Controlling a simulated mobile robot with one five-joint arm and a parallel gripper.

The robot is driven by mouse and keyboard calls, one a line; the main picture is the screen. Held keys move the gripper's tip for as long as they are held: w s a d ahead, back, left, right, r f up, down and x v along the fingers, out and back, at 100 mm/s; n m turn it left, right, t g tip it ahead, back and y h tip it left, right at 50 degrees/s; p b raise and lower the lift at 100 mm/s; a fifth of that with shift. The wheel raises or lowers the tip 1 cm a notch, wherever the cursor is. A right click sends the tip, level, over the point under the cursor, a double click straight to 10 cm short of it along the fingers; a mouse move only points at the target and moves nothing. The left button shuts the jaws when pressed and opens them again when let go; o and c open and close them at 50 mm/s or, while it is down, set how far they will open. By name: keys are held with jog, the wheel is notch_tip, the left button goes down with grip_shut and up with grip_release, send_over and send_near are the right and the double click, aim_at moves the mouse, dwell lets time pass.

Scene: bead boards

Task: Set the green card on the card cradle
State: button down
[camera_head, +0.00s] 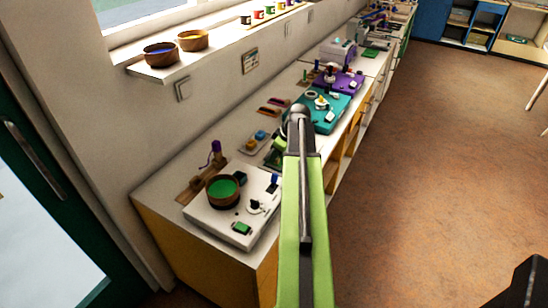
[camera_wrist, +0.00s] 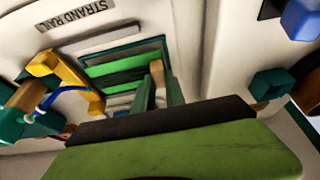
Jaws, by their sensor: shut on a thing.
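In the wrist view, my gripper (camera_wrist: 160,85) reaches up from the green, dark-edged body at the bottom. Its fingers are close together around a small tan piece. The green card (camera_wrist: 120,65) appears as a flat green panel with dark stripes at the fingertips, just left of them. The tan piece seems to belong to it, but the join is partly hidden. The card lies over a pale surface with a dark frame, perhaps the card cradle; whether they touch I cannot tell. In the head view my lime arm covers most of the gripper.
A "STRAND RAIL" label (camera_wrist: 77,15) and a yellow bracket (camera_wrist: 65,75) are left of the fingers; a teal block (camera_wrist: 270,83) is at right. The counter holds a white board (camera_head: 215,225), a teal board (camera_head: 330,117) and a purple board (camera_head: 350,82). Open floor (camera_head: 440,170) lies right.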

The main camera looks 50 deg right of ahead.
jog(key=shift+f+b, duration=0.6)
jog(key=shift+f, duration=0.05)
jog(key=c, duration=1.3)
grip_release()
notch_tip(320, 180, up, 7)
jog(key=p, duration=0.7)
jog(key=shift+w+r, duration=0.1)
jog(key=shift+r, duration=0.05)
